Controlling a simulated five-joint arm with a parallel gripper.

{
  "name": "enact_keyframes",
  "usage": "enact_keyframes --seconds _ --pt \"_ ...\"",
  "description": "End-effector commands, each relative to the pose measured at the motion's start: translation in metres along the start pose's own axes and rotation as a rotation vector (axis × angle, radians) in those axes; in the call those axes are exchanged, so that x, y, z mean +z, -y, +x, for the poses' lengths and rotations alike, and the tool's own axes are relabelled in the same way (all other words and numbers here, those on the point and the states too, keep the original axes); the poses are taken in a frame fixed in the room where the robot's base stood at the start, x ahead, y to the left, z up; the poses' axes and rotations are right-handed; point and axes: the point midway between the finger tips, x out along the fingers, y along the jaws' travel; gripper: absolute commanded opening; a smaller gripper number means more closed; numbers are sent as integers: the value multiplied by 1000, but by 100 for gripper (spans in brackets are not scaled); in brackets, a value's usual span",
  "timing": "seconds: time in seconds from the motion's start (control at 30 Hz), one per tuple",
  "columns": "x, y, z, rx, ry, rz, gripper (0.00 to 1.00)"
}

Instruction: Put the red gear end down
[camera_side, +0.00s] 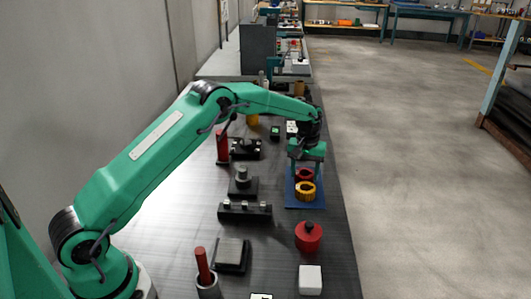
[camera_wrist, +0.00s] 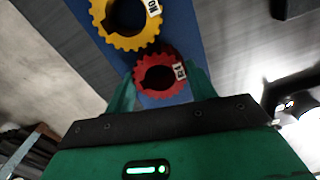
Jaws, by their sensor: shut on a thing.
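The red gear (camera_side: 304,174) is at the far part of the dark bench, by the blue mat (camera_side: 317,204). In the wrist view the red gear (camera_wrist: 149,62) is a toothed ring with a dark centre hole and a white label. My gripper (camera_wrist: 161,88) is shut on it, one green finger on each side. In the side view my gripper (camera_side: 306,162) points down over it. I cannot tell whether the gear touches the mat. A yellow gear (camera_side: 305,197) lies on the mat just in front of the red one; it also shows in the wrist view (camera_wrist: 124,43).
A red round piece with a dark knob (camera_side: 308,238) and a white block (camera_side: 310,281) stand nearer on the bench. To the left are a black pegged holder (camera_side: 245,213), a red cylinder (camera_side: 222,147) and a pot with a red rod (camera_side: 203,266). The bench's right edge is close.

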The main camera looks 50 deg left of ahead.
Motion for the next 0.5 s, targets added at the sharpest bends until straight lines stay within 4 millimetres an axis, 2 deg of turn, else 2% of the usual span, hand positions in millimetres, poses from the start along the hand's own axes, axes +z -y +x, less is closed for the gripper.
enact_keyframes --seconds 0.17,0.2,0.27,0.5 --pt "0 0 2 1 -1 0 21" --pt "0 0 3 0 0 0 63" --pt "0 0 3 0 0 0 75" --pt "0 0 2 0 0 0 77"
